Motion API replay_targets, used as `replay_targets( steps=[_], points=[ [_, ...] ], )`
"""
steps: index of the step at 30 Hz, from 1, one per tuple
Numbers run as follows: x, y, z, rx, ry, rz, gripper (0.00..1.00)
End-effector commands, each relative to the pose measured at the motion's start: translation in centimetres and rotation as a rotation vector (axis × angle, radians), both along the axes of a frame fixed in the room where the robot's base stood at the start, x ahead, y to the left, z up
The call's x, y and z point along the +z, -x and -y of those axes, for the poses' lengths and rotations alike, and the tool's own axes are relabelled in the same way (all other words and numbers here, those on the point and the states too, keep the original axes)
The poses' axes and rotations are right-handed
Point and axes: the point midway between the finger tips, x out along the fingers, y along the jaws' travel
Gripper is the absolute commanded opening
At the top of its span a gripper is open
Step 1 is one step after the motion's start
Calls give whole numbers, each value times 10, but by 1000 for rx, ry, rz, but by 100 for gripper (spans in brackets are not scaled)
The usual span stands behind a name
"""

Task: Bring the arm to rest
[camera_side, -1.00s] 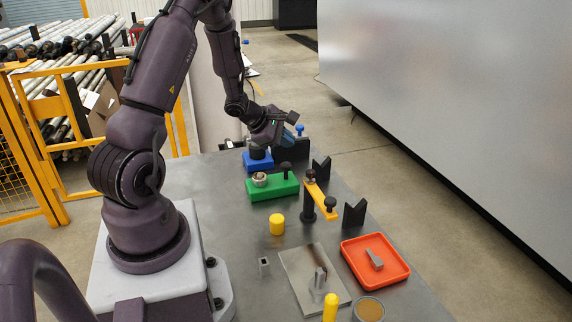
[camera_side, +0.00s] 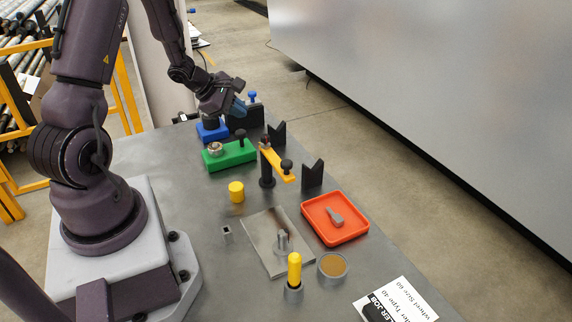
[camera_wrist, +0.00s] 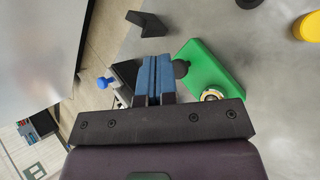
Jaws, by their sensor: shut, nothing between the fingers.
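My gripper (camera_side: 240,108) hangs over the far end of the grey table (camera_side: 200,225), just above and right of the blue block (camera_side: 211,132) in the side view. Its blue fingers are together and hold nothing. In the wrist view my gripper (camera_wrist: 152,62) shows its two blue fingers side by side, overlapping the left end of the green block (camera_wrist: 212,68) in the picture. I cannot tell the gap below the fingertips.
Near my gripper stand black V-shaped supports (camera_side: 312,176) and a post with a yellow arm (camera_side: 277,167). Closer are a yellow cylinder (camera_side: 236,192), a metal plate (camera_side: 262,228), a red tray (camera_side: 318,235) holding a grey part, and a round cup (camera_side: 333,267).

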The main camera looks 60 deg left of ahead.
Motion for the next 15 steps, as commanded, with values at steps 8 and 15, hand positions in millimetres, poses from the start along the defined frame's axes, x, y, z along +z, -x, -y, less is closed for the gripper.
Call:
replay_targets(
  steps=[8,15],
  points=[
    [69,17,123,-772,-195,-70,0],
    [127,65,201,-1429,-585,-160,0]
  ],
)
